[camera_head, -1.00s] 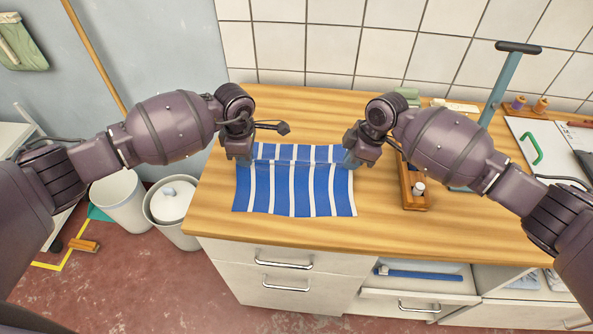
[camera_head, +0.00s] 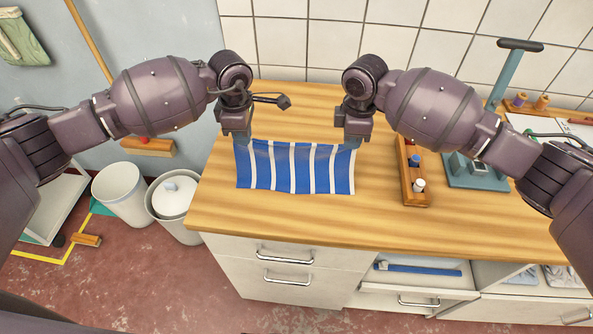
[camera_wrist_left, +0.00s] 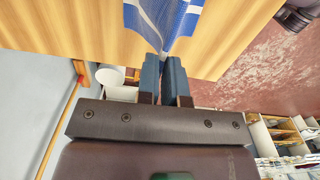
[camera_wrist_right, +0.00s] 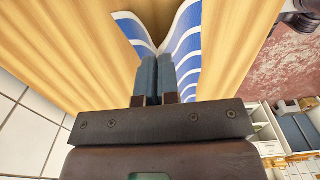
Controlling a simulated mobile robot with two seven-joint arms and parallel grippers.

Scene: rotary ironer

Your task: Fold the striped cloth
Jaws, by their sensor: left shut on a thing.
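The blue-and-white striped cloth (camera_head: 295,169) is near the front of the wooden worktop, its stripes running from far edge to near edge. My left gripper (camera_head: 238,141) is at its far left corner, and the left wrist view shows the fingers (camera_wrist_left: 163,58) closed on the cloth's edge (camera_wrist_left: 160,20). My right gripper (camera_head: 354,142) is at the far right corner. In the right wrist view its fingertips (camera_wrist_right: 157,58) are close together with cloth (camera_wrist_right: 187,45) pinched between them. The far edge looks raised between the grippers. How much cloth lies on the worktop is unclear.
A wooden rack with small bottles (camera_head: 414,184) stands right of the cloth, beside a teal stand (camera_head: 476,172). The worktop (camera_head: 300,214) is clear in front of the cloth and behind it. A tiled wall (camera_head: 310,45) closes the back.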

